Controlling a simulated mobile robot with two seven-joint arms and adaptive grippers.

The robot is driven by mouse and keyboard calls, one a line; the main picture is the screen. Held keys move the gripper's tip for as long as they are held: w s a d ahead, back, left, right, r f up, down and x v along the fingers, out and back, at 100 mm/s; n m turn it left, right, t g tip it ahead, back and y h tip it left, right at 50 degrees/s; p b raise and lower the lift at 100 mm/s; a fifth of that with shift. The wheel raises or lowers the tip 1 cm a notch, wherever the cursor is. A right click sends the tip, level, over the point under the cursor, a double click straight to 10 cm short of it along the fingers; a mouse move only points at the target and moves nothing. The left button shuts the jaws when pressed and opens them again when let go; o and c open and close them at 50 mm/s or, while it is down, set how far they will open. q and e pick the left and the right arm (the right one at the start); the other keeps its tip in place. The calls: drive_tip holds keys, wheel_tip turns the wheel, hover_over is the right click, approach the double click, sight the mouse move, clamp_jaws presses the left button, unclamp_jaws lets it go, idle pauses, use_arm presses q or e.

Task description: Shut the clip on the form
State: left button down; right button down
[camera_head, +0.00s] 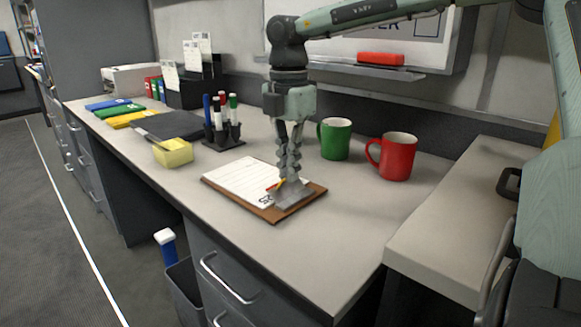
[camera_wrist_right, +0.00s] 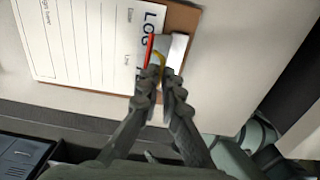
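The brown clipboard (camera_head: 272,217) lies flat on the desk with a white lined form (camera_head: 243,180) on it. Its grey metal clip (camera_head: 293,195) is at the near right end. The right wrist view shows the form (camera_wrist_right: 85,45) beside the clip (camera_wrist_right: 178,50), with a red and yellow part (camera_wrist_right: 150,50) close to the fingertips. My right gripper (camera_head: 286,176) points down at the clip, its fingers close together with a narrow gap. The fingertips partly hide the clip, so I cannot tell whether they grip it or how far it is shut. My left gripper is not in view.
A green mug (camera_head: 335,139) and a red mug (camera_head: 398,158) stand right of my right gripper. A pen holder (camera_head: 223,135) and yellow notes (camera_head: 173,154) are to the left. The desk's front edge is near the clipboard; bare desk lies in front right.

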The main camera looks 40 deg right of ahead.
sight(283, 183)
drive_tip(key=shift+w+f+b, duration=0.3)
drive_tip(key=shift+w+b, duration=0.05)
drive_tip(key=shift+w, duration=0.2)
drive_tip(key=shift+w+f, duration=0.15)
drive_tip(key=shift+w, duration=0.05)
drive_tip(key=c, duration=1.7)
unclamp_jaws()
wheel_tip(283, 183, up, 8)
drive_tip(key=p, duration=0.4)
drive_tip(key=shift+a, duration=0.1)
